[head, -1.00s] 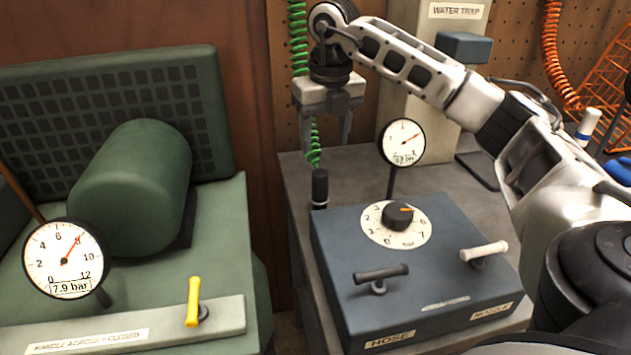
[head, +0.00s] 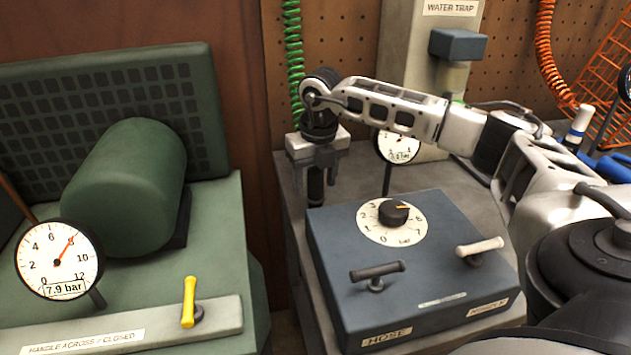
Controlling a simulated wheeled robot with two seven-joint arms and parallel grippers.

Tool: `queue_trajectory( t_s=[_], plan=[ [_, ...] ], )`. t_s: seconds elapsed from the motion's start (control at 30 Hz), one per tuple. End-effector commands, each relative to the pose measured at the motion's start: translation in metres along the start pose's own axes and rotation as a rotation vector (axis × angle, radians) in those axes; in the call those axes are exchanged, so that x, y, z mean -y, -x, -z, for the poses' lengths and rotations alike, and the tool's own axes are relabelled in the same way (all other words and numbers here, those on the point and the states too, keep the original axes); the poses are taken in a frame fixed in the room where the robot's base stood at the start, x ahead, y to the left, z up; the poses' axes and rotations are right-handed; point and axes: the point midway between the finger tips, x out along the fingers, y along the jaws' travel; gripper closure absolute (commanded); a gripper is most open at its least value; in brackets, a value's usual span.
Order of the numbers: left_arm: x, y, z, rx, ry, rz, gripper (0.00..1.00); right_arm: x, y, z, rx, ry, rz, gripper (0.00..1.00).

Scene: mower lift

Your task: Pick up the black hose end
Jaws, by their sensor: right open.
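The black hose end (head: 315,188) stands upright at the left edge of the grey bench, left of the blue box. Its upper part is hidden by my right gripper (head: 316,174). That gripper points down over the hose end with its jaws open, one finger on each side. I cannot tell whether a finger touches it. The green coiled hose (head: 292,50) hangs above and behind the gripper. My left gripper is out of view.
The blue regulator box (head: 415,270) carries a dial knob (head: 394,212), a black handle (head: 377,271) and a white handle (head: 479,247). A round gauge (head: 398,148) stands behind it, partly covered by my right arm. A green compressor (head: 125,190) with a yellow handle (head: 189,300) fills the left.

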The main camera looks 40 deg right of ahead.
Motion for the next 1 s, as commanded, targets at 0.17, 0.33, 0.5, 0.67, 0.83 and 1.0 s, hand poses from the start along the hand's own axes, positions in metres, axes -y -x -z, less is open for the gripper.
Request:
queue_trajectory(
  t_s=[0.17, 0.33, 0.5, 0.67, 0.83, 1.0],
  plan=[
    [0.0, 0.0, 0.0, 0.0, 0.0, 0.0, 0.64, 0.0, 0.001, 0.0, 0.0, 0.0, 0.0, 0.72],
    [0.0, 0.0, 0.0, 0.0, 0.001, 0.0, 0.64, 0.0, 0.001, 0.0, 0.001, 0.0, -0.001, 0.95],
    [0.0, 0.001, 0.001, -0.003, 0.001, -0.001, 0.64, 0.0, 0.001, 0.0, 0.001, 0.0, -0.001, 0.95],
    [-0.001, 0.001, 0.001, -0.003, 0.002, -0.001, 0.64, 0.0, 0.007, -0.002, 0.003, 0.0, -0.002, 0.95],
    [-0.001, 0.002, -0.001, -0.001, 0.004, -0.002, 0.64, -0.001, 0.026, -0.004, 0.005, 0.001, -0.003, 0.95],
    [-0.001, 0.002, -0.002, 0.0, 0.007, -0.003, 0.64, 0.001, 0.062, 0.015, 0.007, 0.003, -0.001, 0.96]
  ],
)
